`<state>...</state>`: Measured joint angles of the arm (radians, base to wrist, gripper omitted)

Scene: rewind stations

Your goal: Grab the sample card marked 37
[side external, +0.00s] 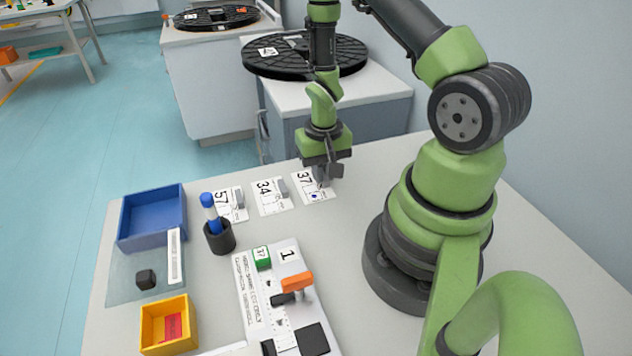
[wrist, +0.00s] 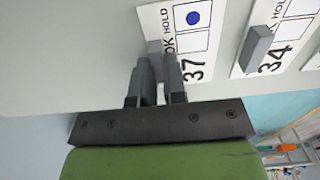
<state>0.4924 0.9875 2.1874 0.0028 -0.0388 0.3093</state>
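The sample card marked 37 (side external: 317,195) lies on the table at the right end of a row of white cards. In the wrist view the card (wrist: 186,42) shows the number 37 and a blue dot beside "HOLD". My gripper (side external: 326,177) points down at the card's right edge. In the wrist view my gripper's fingers (wrist: 157,72) stand on either side of the card's small grey tab (wrist: 154,47). Whether they press on the tab or are just around it cannot be told. The card looks flat on the table.
Card 34 (side external: 268,202) and card 57 (side external: 224,206) lie to the left, each with a grey tab. A black cup (side external: 219,239) with a blue marker, a blue bin (side external: 152,242), a yellow bin (side external: 150,334) and a white fixture board (side external: 250,300) stand nearer the camera.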

